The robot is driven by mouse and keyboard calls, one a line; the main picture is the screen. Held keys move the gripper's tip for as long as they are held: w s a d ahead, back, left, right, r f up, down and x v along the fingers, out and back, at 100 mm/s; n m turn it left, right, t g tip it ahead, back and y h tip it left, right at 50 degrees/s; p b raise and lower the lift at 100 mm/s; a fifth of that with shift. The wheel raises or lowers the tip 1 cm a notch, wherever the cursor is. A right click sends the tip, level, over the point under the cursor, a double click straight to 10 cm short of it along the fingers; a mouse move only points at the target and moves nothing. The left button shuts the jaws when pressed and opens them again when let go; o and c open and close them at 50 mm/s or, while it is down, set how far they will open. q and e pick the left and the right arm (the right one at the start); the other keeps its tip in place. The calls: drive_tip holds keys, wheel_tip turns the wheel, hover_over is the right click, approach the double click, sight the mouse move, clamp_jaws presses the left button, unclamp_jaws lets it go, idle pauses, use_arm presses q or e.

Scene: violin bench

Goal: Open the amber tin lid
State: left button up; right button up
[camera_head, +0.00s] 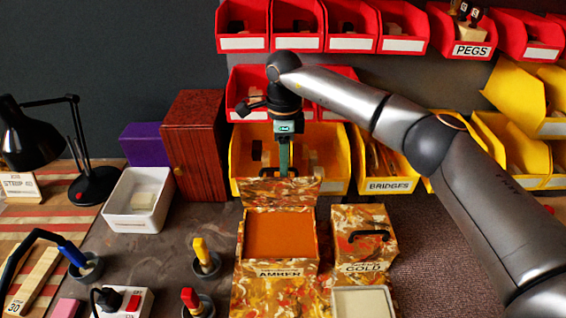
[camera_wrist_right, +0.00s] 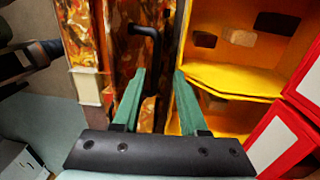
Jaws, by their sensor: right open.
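The amber tin (camera_head: 272,285) has a marbled orange, red and cream pattern and an AMBER label on its front. Its lid (camera_head: 284,190) stands raised along the back edge, and the plain orange inside (camera_head: 280,237) shows. My right gripper (camera_head: 284,172) points down just behind and above the lid's top edge; part of its fingers is hidden there. In the right wrist view the green fingers (camera_wrist_right: 161,74) are apart with nothing clasped between them. A black handle (camera_wrist_right: 147,38) on a marbled surface lies just beyond the fingertips. My left gripper is not in view.
The gold tin (camera_head: 363,265), shut with a black handle, stands close on the right. Yellow bins (camera_head: 340,180) stand right behind the lid, and also close beside the fingers in the wrist view (camera_wrist_right: 235,80). A brown wooden box (camera_head: 196,145) and white tray (camera_head: 120,222) are left.

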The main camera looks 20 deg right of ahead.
wheel_tip(320, 180, up, 12)
drive_tip(key=shift+w+b, duration=0.3)
drive_tip(key=shift+s, duration=0.1)
